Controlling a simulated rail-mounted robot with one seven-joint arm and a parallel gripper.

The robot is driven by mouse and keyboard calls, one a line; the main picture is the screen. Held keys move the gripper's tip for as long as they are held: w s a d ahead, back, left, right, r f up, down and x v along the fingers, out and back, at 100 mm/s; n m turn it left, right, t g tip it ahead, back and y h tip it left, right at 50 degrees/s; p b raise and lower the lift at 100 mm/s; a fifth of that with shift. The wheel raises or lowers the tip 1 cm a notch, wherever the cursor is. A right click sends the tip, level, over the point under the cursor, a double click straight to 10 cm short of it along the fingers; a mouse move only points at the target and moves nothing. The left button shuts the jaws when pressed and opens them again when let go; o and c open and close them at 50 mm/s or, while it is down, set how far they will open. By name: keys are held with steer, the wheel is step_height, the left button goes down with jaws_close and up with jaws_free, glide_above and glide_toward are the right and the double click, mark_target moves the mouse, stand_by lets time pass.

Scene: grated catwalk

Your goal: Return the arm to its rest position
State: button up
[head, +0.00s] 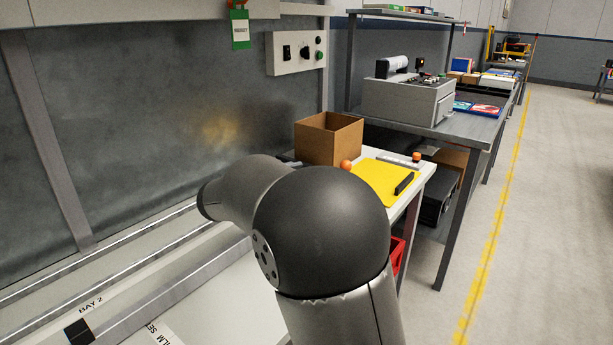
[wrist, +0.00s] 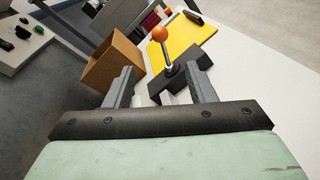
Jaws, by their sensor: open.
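My gripper (wrist: 160,70) is open in the wrist view, its two grey fingers spread apart above a white worktop. A lever with an orange ball knob (wrist: 160,33) on a black base (wrist: 181,82) shows between and beyond the fingers. The right finger overlaps the base in the picture; I cannot tell whether they touch. Nothing is visibly held. In the head view my bent arm fills the lower middle and hides the gripper. The orange knob (head: 346,165) shows just past the arm.
An open cardboard box (head: 328,138) stands at the worktop's back, left of the lever in the wrist view (wrist: 112,64). A yellow sheet (head: 375,185) bears a black bar (head: 404,183). A control panel (head: 296,53) is on the wall. The floor right is clear.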

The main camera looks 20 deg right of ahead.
stand_by(0.3)
steer(key=s+d+r+m+g+y+p, duration=0.1)
steer(key=s+m+g+y+p, duration=0.5)
steer(key=s+p, duration=0.85)
steer(key=s+a+m+y+p, duration=0.3)
steer(key=s+a+m+y, duration=0.1)
steer(key=s, duration=0.5)
steer(key=s+a+r+m+y+p, duration=0.1)
steer(key=s+a+m+y+p, duration=0.2)
steer(key=s, duration=0.6)
steer(key=a+m+y, duration=0.1)
steer(key=a+m, duration=0.1)
steer(key=a, duration=0.1)
steer(key=shift+s+a+y, duration=0.25)
steer(key=shift+y, duration=0.15)
